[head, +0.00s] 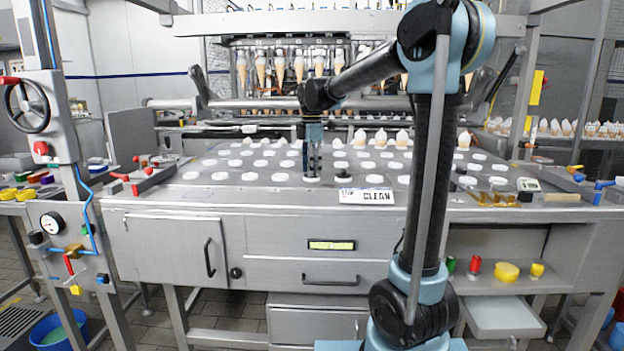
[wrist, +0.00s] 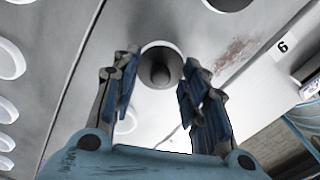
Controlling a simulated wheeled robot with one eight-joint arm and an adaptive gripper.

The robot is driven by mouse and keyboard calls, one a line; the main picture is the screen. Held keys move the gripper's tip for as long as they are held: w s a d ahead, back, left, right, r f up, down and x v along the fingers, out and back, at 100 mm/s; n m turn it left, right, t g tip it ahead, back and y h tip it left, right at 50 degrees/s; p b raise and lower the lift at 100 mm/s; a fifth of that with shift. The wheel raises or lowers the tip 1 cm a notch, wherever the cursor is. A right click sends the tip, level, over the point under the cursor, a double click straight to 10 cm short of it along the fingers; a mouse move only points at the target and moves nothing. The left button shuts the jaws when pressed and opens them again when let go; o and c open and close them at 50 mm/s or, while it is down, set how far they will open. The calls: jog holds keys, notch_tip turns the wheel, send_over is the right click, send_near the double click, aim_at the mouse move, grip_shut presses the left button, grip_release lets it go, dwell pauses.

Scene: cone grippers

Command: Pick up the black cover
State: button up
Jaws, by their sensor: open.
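The black cover is a small dark round disc with a raised knob (wrist: 162,52) in the wrist view, on the pale metal surface. Whether the fingertips are level with the disc cannot be told. In the head view my gripper (head: 312,168) points down over the front part of the metal table. A small black piece (head: 344,174) shows just right of it; I cannot tell if it is the same cover.
The metal table (head: 240,196) has many white round spots. A white CLEAN sign (head: 367,197) stands at its front edge, right of my gripper. White-topped cones (head: 403,138) stand behind, and more cones hang from a rack (head: 300,66). A red-handled fixture (head: 135,180) is at left.

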jog(key=c, duration=1)
jog(key=shift+o, duration=0.2)
jog(key=shift+r, duration=0.15)
